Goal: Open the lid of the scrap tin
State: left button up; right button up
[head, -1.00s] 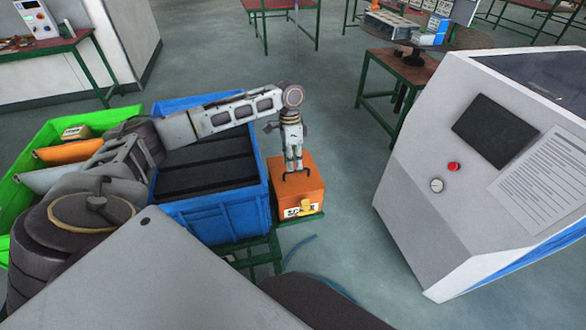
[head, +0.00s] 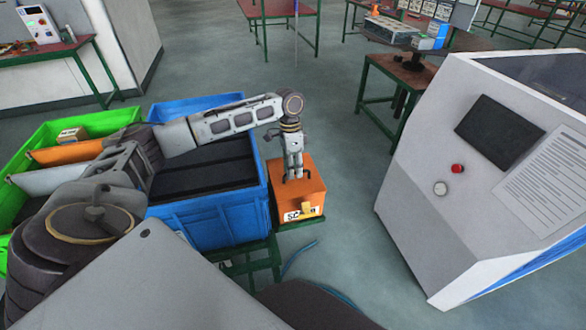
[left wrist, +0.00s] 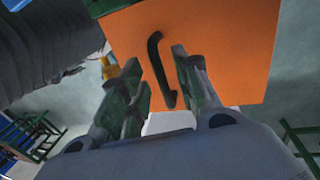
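The scrap tin (head: 312,187) is an orange box with a white label and a yellow latch (head: 306,208) on its front, standing on a small green stand. Its orange lid (left wrist: 215,55) carries a black handle (left wrist: 157,70), and the lid looks closed. My left gripper (head: 292,178) points down at the top of the tin. In the left wrist view my left gripper (left wrist: 160,85) is open, with one finger on each side of the handle and gaps between. The fingertips partly hide the handle in the head view. My right gripper is not in view.
A blue crate (head: 212,220) with dark slots stands directly left of the tin, and a green crate (head: 22,165) is beyond it. A grey machine (head: 425,190) with a screen stands to the right. Open floor lies between the tin and the machine.

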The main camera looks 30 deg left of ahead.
pick_arm(q)
grip_shut()
jog(key=shift+r, duration=0.1)
dwell(0.5)
